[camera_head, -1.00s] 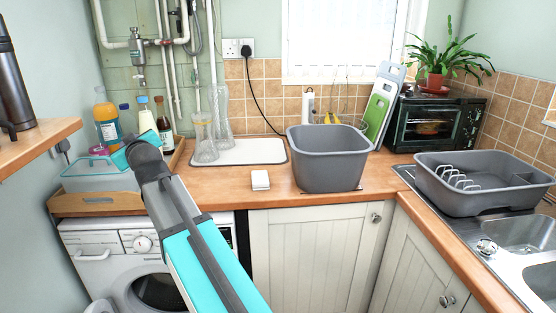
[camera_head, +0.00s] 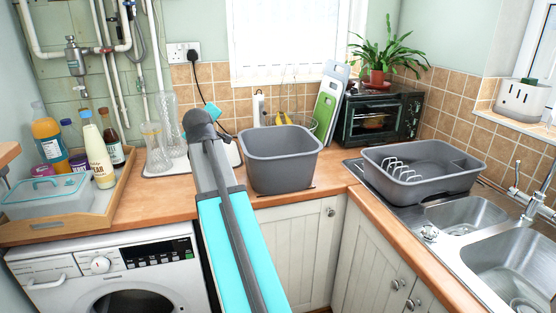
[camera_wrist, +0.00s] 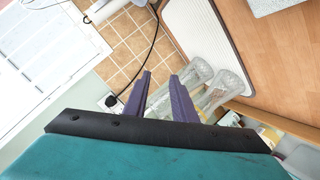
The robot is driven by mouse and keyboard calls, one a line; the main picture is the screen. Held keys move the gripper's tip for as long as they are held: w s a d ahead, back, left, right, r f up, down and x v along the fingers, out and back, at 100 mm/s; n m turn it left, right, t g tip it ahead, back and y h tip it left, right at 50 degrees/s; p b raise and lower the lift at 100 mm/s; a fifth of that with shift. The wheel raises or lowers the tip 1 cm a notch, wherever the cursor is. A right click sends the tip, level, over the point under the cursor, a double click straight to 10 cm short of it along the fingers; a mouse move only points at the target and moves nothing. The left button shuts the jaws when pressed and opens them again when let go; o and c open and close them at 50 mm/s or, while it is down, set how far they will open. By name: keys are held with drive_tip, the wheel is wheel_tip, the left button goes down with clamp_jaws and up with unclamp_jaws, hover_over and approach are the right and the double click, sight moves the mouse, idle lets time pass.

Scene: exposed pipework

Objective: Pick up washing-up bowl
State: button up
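The washing-up bowl is a deep grey square tub (camera_head: 282,176) that stands upright on the wooden worktop near the corner, in the head view. My arm reaches up in front of the worktop, just left of the bowl. The gripper is mostly hidden behind the arm; only a turquoise part (camera_head: 212,112) shows beyond it, apart from the bowl. In the wrist view my gripper (camera_wrist: 159,77) has its two purple fingers apart with nothing between them. It faces the tiled wall and glass vases (camera_wrist: 220,88). I cannot make out the bowl there.
A grey dish rack (camera_head: 425,170) stands by the steel sink on the right. A small black oven (camera_head: 378,118) and green and white chopping boards (camera_head: 328,102) are behind the bowl. Bottles and a wooden tray (camera_head: 100,215) are at left. A plugged-in cable (camera_wrist: 140,70) hangs by the wall.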

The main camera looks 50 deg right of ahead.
drive_tip(key=s+d+f+m+g+y+p, duration=0.1)
drive_tip(key=s+d+m+g+p, duration=0.15)
drive_tip(key=s+d, duration=0.5)
drive_tip(key=s+d+m+g+y+p, duration=0.1)
drive_tip(key=s+d+m+g+p, duration=0.3)
drive_tip(key=d, duration=0.6)
drive_tip(key=m+y+p, duration=0.2)
drive_tip(key=y+p, duration=0.3)
approach(309, 147)
drive_tip(key=v, duration=0.3)
drive_tip(key=shift+a+r+t, duration=0.1)
drive_tip(key=shift+a+t, duration=0.05)
drive_tip(key=shift+t, duration=0.1)
drive_tip(key=shift+s, duration=0.5)
drive_tip(key=shift+p+x, duration=1.05)
drive_tip(key=shift+x, duration=3.1)
drive_tip(key=shift+p+x, duration=0.8)
drive_tip(key=shift+x, duration=2)
